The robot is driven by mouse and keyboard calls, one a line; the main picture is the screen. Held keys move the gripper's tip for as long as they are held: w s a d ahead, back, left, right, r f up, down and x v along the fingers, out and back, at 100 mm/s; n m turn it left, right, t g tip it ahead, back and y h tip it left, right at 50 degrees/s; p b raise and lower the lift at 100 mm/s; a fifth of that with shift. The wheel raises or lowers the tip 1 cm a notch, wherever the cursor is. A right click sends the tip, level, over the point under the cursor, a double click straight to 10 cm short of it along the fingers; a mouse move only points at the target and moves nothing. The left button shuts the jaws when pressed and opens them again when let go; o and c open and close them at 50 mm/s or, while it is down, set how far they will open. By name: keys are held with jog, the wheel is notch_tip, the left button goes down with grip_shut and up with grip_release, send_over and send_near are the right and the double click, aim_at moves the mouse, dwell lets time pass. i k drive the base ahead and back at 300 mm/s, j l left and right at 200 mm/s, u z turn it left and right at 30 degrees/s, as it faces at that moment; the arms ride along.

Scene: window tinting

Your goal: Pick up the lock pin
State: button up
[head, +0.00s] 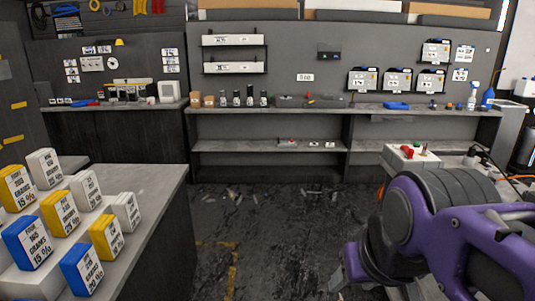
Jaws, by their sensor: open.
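My gripper (342,278) is low at the right of centre in the head view, at the end of my purple and grey arm. It points down over the dark floor, open, with nothing seen between its fingers. I cannot make out a lock pin for certain. A white box (409,160) with small red and green parts on top stands on the right-hand bench, beyond my arm. These parts are too small to name, and my gripper is well apart from them.
A grey table (150,215) at left holds several blue, yellow and white boxes. The back counter (300,110) carries bottles and small tools, with a shelf (240,146) below. Dark cables (478,158) lie on the right bench. The littered floor (270,220) between is open.

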aim_at(425, 147)
jog(key=i+j+z, duration=0.15)
jog(key=i+z, duration=0.35)
jog(key=i+j+z, duration=1.25)
jog(key=j+z, duration=0.2)
jog(key=j, duration=0.15)
